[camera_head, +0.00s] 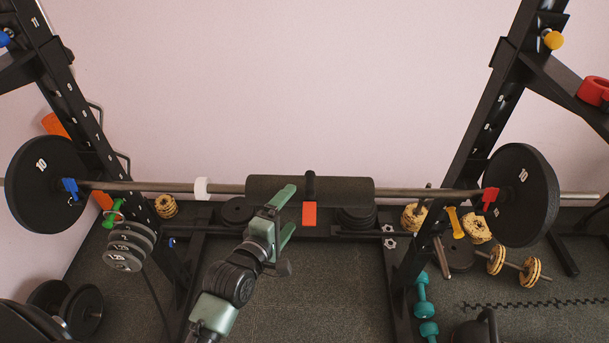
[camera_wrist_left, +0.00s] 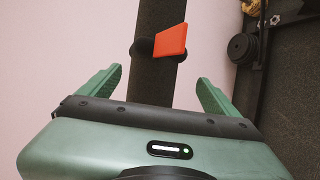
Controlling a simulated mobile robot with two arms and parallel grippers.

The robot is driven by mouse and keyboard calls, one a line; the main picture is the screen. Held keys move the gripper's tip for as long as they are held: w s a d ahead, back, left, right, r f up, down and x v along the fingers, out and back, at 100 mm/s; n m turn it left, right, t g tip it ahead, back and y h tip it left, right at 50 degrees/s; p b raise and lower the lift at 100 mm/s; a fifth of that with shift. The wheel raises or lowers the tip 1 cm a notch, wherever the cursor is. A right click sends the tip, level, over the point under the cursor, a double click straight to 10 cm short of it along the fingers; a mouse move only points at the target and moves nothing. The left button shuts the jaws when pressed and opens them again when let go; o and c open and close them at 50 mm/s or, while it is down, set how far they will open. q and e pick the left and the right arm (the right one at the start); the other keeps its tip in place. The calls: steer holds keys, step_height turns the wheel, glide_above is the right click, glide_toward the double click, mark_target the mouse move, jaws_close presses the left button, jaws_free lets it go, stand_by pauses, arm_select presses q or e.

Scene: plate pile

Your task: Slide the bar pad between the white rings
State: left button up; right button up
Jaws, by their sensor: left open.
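The bar pad (camera_head: 345,188) is a thick black sleeve around the steel bar, right of the middle of its span. A black strap (camera_head: 310,184) with an orange tab (camera_head: 309,214) is on it. The pad also shows in the left wrist view (camera_wrist_left: 158,100). One white ring (camera_head: 201,188) is around the bar, left of the pad with bare bar between. I see no second white ring. My left gripper (camera_head: 288,210) is open and empty, its fingers pointing toward the pad's left half. In the wrist view the pad appears between the spread fingers, beyond them. My right gripper is not in view.
The bar (camera_head: 150,186) spans two black rack uprights, with black plates (camera_head: 45,185) (camera_head: 521,195) at both ends. A blue clip (camera_head: 70,188) and a red clip (camera_head: 489,198) sit on the bar. Dumbbells (camera_head: 424,296) and plates lie on the floor below.

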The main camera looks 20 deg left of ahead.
mark_target(296, 199)
arm_select(q)
steer(key=w, duration=0.4)
steer(key=shift+w+d, duration=0.15)
steer(key=shift+d, duration=0.2)
steer(key=p+x, duration=0.1)
steer(key=x, duration=0.2)
steer(key=shift+w+f, duration=0.1)
steer(key=shift+w, duration=0.25)
steer(key=shift+w+d+f, duration=0.1)
steer(key=shift+w+f, duration=0.15)
steer(key=shift+w, duration=0.25)
steer(key=shift+s, duration=0.1)
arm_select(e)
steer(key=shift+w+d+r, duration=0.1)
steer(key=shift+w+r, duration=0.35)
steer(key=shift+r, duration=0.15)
arm_select(q)
steer(key=shift+r, duration=0.1)
jaws_close()
steer(key=s+a, duration=0.1)
steer(key=a, duration=0.5)
steer(key=s+a+p, duration=0.1)
steer(key=a, duration=0.2)
steer(key=shift+s, duration=0.3)
steer(key=shift+d, duration=0.1)
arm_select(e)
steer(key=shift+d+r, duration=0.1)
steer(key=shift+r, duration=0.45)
